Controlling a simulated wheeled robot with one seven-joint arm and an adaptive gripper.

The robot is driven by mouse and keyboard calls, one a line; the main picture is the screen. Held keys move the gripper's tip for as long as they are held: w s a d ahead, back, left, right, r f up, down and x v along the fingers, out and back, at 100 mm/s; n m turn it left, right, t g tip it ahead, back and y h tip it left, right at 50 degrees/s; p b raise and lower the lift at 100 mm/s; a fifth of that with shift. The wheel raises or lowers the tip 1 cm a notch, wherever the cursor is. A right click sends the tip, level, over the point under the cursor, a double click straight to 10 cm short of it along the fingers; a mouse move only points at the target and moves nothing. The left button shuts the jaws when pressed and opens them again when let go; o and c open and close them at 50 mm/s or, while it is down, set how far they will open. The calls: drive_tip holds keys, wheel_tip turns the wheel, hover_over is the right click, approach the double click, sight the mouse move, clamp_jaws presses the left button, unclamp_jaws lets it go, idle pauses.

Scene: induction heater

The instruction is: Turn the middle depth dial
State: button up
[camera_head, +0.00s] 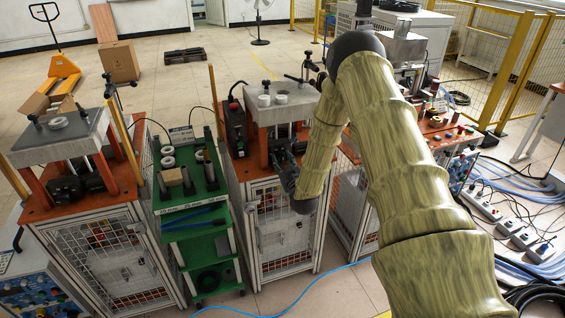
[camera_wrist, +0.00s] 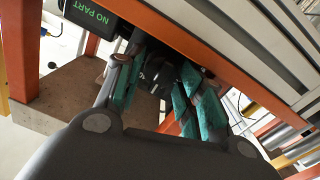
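The middle heater station has a light top plate (camera_head: 282,101) on orange posts. My gripper (camera_head: 284,160) is under that plate, at the front of this station, partly hidden by my wrist. In the wrist view, my gripper (camera_wrist: 160,82) has its teal-padded fingers spread apart. A dark, knob-like part (camera_wrist: 158,72) shows between and beyond the fingers; it may be the middle depth dial. It is in shadow, so I cannot tell whether the fingers touch it. A dark box with a green "NO PART" display (camera_wrist: 90,12) is beside the fingers.
Orange posts (camera_wrist: 50,40) and a grey plate (camera_wrist: 60,92) stand close to my gripper. A green cart (camera_head: 190,200) is left of the middle station, with another heater station (camera_head: 60,135) beyond. My arm covers part of the right station (camera_head: 440,130).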

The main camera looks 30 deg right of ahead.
drive_tip(key=shift+o, duration=0.8)
drive_tip(key=shift+s, duration=0.1)
drive_tip(key=v, duration=1.1)
drive_tip(key=shift+s, duration=0.4)
drive_tip(key=shift+a+b, duration=0.1)
drive_tip(key=shift+b, duration=0.2)
drive_tip(key=w+d+m+b, duration=0.1)
drive_tip(key=w+b, duration=0.2)
drive_tip(key=w+d+m+b, duration=0.1)
drive_tip(key=w+m+b, duration=0.1)
drive_tip(key=w, duration=0.2)
drive_tip(key=w+d+m+b, duration=0.1)
drive_tip(key=w+m+b, duration=0.1)
drive_tip(key=w+b, duration=0.1)
drive_tip(key=shift+w+d+b, duration=0.15)
drive_tip(key=shift+w+b, duration=0.15)
drive_tip(key=shift+w, duration=0.3)
